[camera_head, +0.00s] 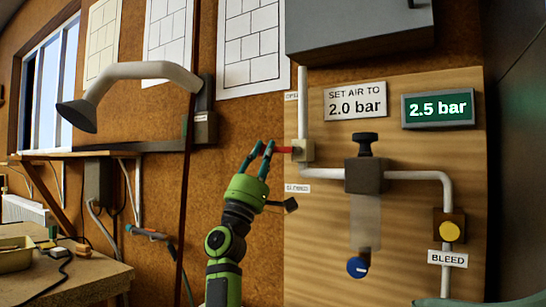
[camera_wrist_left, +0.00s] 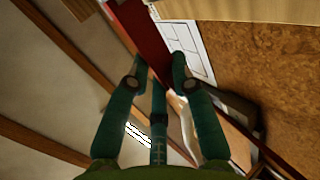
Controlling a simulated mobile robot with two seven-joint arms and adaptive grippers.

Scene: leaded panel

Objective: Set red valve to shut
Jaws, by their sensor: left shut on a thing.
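The red valve is a short red lever (camera_head: 284,150) on a pale valve body (camera_head: 303,151) in a white pipe. The lever points left, roughly level, between an open label (camera_head: 291,97) above and a closed label (camera_head: 298,188) below. My left gripper (camera_head: 263,150) reaches up from below, its teal fingers shut on the lever's outer end. In the left wrist view the red lever (camera_wrist_left: 143,32) runs between the fingertips of my left gripper (camera_wrist_left: 160,66). The fingers partly hide the lever's end. My right gripper is in neither view.
To the right are a black-knobbed regulator (camera_head: 364,176), a blue knob (camera_head: 357,267), a yellow bleed button (camera_head: 449,232) and a display reading 2.5 bar (camera_head: 438,108). A sign (camera_head: 355,101) says set air to 2.0 bar. A grey lamp-like arm (camera_head: 135,72) and a bench (camera_head: 80,279) are left.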

